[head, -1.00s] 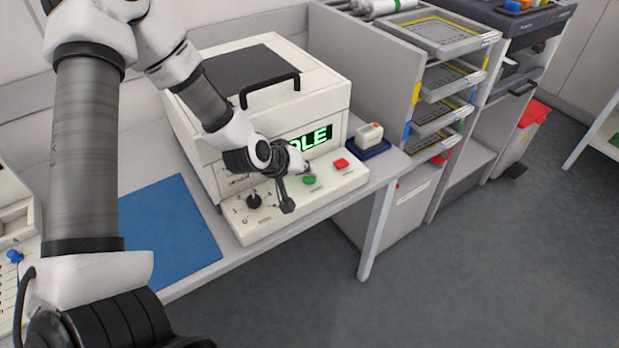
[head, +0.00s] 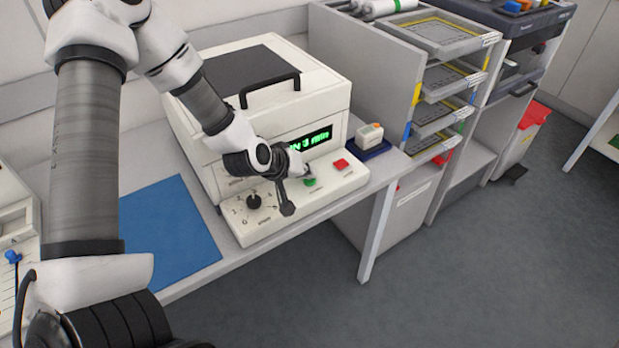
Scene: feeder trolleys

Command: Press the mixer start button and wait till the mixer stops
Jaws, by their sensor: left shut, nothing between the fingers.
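The mixer (head: 335,110) is a cream box with a dark top panel and a black lid handle (head: 270,89), standing on the bench with its lid down. Its green-lettered display (head: 314,139) is partly hidden by my left arm and shows the end of a word and "3 min". On its sloping front panel are a green button (head: 310,181), a red button (head: 341,164) and a black knob (head: 254,201). My left gripper (head: 307,174) is shut and empty, its tip at the green button; I cannot tell if it touches. My right gripper is not in view.
A blue mat (head: 170,232) lies on the bench left of the mixer. A small cream device (head: 369,134) sits in a blue tray (head: 380,150) to its right. A shelf rack with trays (head: 447,80) stands further right. The floor in front is clear.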

